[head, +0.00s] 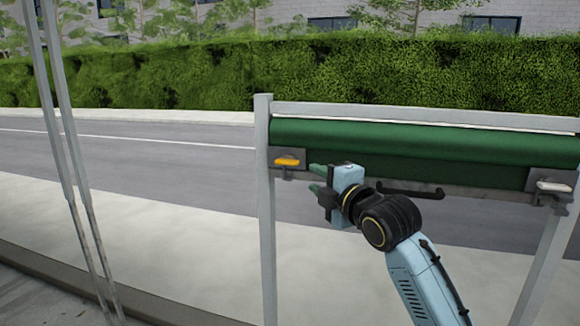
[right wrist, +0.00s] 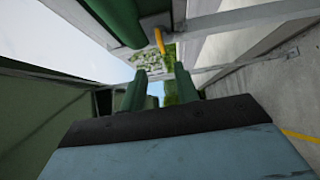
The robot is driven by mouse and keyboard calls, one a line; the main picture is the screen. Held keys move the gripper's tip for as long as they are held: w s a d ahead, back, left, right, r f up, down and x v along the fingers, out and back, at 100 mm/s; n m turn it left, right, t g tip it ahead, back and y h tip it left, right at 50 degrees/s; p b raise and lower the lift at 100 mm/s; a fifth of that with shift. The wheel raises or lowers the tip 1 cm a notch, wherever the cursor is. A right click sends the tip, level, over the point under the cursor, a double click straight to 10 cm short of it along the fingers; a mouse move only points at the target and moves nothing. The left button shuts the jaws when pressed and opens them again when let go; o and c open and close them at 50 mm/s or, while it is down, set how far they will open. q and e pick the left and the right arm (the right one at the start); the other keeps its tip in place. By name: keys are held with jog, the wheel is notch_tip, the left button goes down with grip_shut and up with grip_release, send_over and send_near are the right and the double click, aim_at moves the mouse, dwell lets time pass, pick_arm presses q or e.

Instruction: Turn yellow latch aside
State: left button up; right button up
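The yellow latch (head: 287,161) lies roughly level on a grey bracket at the left end of the green roll, by the left post. It also shows in the right wrist view (right wrist: 159,40), near the top and beyond my fingertips. My right gripper (head: 314,178) is just right of the latch and slightly lower in the head view, apart from it. Its two green fingers, also seen in the right wrist view (right wrist: 161,76), are spread with nothing between them. My left gripper is out of view.
The green roll (head: 420,136) spans a grey frame with a left post (head: 265,210). A white latch (head: 553,187) sits on the right bracket (head: 548,178). A dark hooked bar (head: 412,191) runs below the roll. Thin poles (head: 70,150) stand at left.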

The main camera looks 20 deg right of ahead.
aim_at(290, 164)
jog(key=w, duration=0.4)
jog(key=w+a+p, duration=0.1)
jog(key=w, duration=0.3)
jog(key=w+a, duration=0.1)
jog(key=w, duration=0.3)
jog(key=shift+w+a+f+p, duration=0.1)
jog(key=shift+w+a+p, duration=0.15)
jog(key=shift+p, duration=0.1)
jog(key=shift+c, duration=0.3)
grip_shut()
